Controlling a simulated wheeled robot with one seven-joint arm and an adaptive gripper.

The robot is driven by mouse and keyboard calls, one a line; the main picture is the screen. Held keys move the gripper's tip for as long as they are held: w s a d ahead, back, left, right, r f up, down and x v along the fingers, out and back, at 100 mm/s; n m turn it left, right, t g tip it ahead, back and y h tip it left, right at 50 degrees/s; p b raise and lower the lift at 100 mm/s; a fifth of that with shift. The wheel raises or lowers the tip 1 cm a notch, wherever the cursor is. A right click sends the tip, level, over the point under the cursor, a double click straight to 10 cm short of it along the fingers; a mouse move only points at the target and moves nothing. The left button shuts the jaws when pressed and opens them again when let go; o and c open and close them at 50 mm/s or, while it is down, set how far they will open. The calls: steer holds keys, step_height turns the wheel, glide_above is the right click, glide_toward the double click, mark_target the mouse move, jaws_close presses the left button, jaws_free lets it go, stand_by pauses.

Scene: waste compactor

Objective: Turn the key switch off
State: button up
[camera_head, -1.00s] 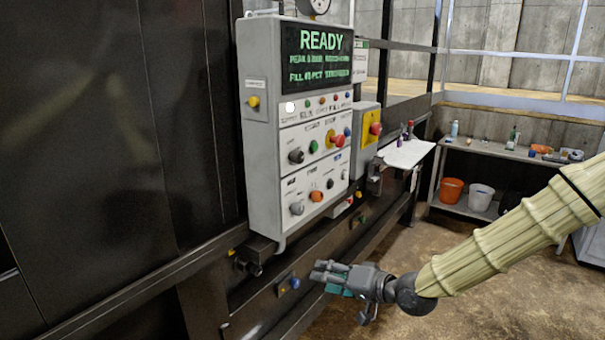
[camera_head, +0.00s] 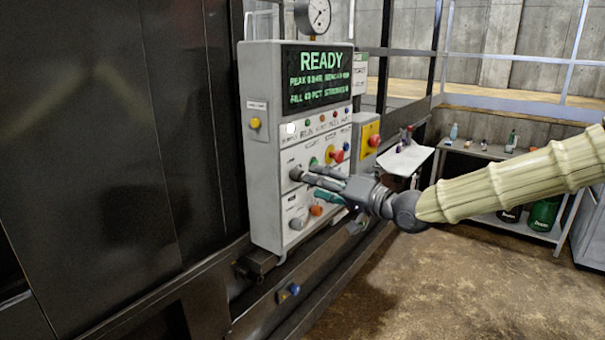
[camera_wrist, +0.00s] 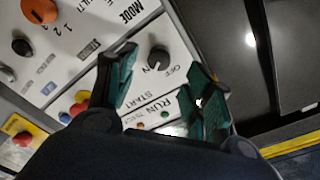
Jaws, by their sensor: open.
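A red emergency button (camera_head: 375,140) on a yellow plate is right of the panel. An orange knob (camera_head: 316,210) and a grey knob (camera_head: 298,223) sit below my fingers. The display (camera_head: 318,78) reads READY. The floor (camera_head: 400,290) is clear at the front.

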mark_target(301, 177)
steer(key=shift+p+x, duration=1)
steer(key=shift+x, duration=1.9)
steer(key=c, duration=1.1)
